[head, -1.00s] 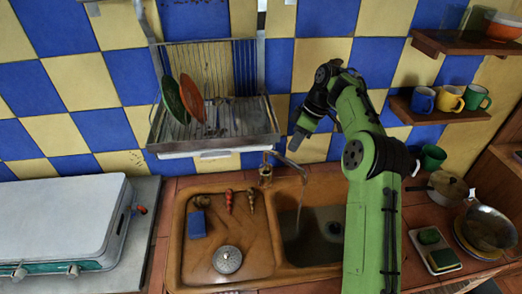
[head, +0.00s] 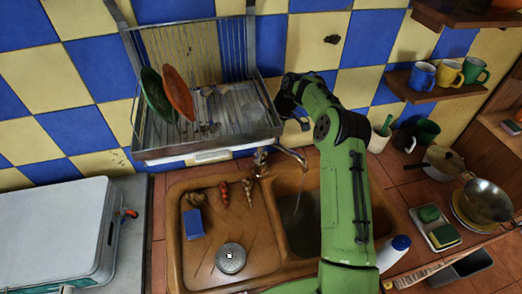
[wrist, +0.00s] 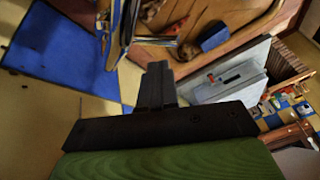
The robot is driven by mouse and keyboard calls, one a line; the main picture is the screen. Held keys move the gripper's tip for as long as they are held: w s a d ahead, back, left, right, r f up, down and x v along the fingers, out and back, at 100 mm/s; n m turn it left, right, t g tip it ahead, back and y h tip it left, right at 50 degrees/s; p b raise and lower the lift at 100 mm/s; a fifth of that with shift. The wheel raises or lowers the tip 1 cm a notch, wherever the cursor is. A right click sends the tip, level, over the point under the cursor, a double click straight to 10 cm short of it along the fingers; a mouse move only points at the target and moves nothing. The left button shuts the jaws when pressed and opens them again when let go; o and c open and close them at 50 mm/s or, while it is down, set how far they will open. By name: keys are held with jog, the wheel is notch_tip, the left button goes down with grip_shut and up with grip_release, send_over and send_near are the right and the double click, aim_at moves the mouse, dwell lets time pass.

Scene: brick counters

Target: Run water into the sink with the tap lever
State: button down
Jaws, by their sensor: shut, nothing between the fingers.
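The tap (head: 288,153) stands at the back edge of the brown sink (head: 178,262) in the head view, its spout bent over the right basin. A thin, pale stream of water (head: 298,205) falls from the spout into that basin. The small lever at the tap's base (head: 261,160) is hard to make out. My gripper (head: 284,108) is above and behind the tap, close to the wall and dish rack, apart from the lever. In the wrist view its fingers (wrist: 157,85) are together and empty; a chrome tube that looks like the tap (wrist: 128,38) is beyond them.
A dish rack (head: 205,140) with two plates hangs left of my gripper. A blue sponge (head: 193,223) and a round drain cover (head: 230,258) lie in the sink's left part. A shelf (head: 425,95) with mugs is at upper right.

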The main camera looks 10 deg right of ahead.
aim_at(257, 158)
jog(key=f, duration=0.1)
jog(key=s+a+f, duration=0.1)
jog(key=f, duration=0.1)
jog(key=shift+s+a, duration=0.25)
jog(key=shift+s, duration=0.15)
jog(key=shift+f, duration=0.15)
